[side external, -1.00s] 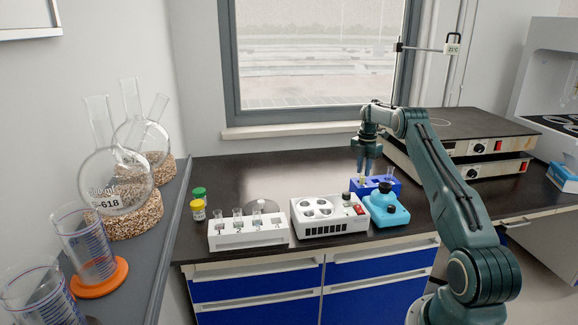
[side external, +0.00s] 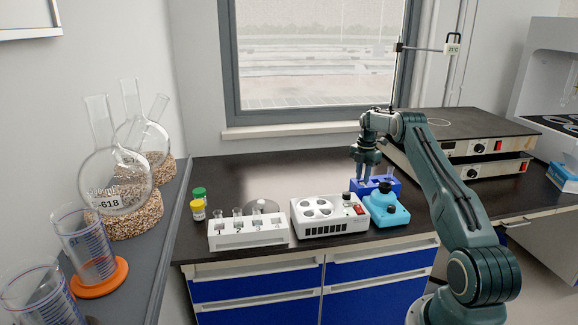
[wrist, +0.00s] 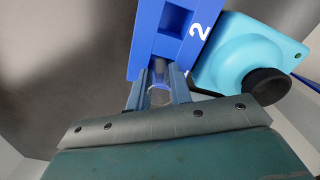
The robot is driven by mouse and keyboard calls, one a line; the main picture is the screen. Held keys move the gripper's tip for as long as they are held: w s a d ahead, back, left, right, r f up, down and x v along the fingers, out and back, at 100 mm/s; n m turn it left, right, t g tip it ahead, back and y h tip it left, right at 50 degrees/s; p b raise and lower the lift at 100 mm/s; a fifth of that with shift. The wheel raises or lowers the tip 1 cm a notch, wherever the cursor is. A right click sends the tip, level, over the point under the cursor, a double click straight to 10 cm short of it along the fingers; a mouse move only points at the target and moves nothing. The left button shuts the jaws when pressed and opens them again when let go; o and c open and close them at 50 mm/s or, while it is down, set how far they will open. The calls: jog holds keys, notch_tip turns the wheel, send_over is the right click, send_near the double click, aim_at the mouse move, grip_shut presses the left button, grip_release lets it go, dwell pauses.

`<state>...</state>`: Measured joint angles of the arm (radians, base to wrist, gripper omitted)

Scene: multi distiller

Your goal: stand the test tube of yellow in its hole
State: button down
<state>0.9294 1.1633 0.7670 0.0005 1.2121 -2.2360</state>
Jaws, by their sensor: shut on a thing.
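My gripper (side external: 366,181) is at the blue rack (side external: 383,191), at the left part of it, pointing down. In the wrist view my gripper (wrist: 158,96) is shut on a clear glass test tube (wrist: 159,88), between its two fingers. The tube runs from the fingers toward the blue rack (wrist: 146,48), which has a square recess and a white "2" on it. The lower part of the tube is hidden, so I cannot tell how deep it sits. Its yellow content is not clear in either view now.
A turquoise device (side external: 385,207) with a black knob stands close beside the rack. A white device with round wells (side external: 330,228) and a white rack with several tubes (side external: 248,237) stand to the left. Two stacked hotplates (side external: 470,150) are behind right.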

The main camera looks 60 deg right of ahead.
dwell(0.3)
jog(key=c, duration=1.2)
grip_release()
jog(key=shift+r, duration=3.45)
jog(key=shift+r, duration=0.1)
